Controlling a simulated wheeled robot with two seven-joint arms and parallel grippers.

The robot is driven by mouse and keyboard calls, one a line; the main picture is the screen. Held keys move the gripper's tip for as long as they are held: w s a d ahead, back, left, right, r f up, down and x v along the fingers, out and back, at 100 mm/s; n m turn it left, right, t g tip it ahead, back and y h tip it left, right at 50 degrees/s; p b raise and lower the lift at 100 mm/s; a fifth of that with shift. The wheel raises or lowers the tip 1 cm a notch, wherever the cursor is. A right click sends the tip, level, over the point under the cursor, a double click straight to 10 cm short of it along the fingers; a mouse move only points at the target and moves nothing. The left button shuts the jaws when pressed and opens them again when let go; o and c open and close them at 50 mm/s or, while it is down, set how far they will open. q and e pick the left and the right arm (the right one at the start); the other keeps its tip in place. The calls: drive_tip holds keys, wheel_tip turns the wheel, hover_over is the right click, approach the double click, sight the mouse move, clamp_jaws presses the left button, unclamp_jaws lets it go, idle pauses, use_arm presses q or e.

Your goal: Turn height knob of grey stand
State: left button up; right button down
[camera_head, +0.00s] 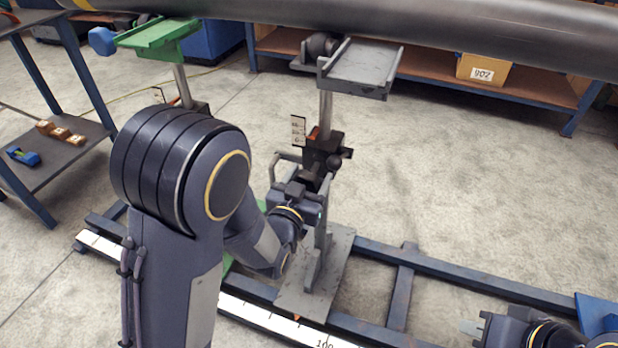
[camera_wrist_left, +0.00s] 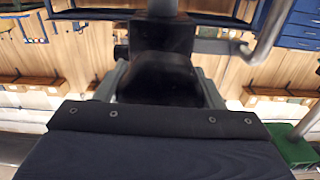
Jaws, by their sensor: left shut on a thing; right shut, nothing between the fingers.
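In the head view the knob is mostly hidden by the gripper. My right gripper (camera_head: 474,327) is shut and empty at the lower right, away from the stand.
A large dark pipe (camera_head: 430,28) crosses above the stand. A green stand (camera_head: 160,36) stands to the left. Blue rails (camera_head: 455,279) with a white scale (camera_head: 262,318) run along the floor. A grey handle (camera_head: 287,158) is close beside my left gripper. Shelving is behind.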

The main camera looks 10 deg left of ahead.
use_arm(q)
drive_tip(key=m+b, duration=0.1)
drive_tip(key=m, duration=0.4)
drive_tip(key=shift+d, duration=0.1)
drive_tip(key=m, duration=0.5)
drive_tip(key=shift+m, duration=0.3)
idle(0.4)
drive_tip(key=o, duration=1)
drive_tip(key=shift+s, duration=0.1)
drive_tip(key=s, duration=0.3)
drive_tip(key=s+a+p, duration=0.1)
drive_tip(key=s, duration=0.3)
drive_tip(key=shift+s+a, duration=0.2)
drive_tip(key=shift+s, duration=0.05)
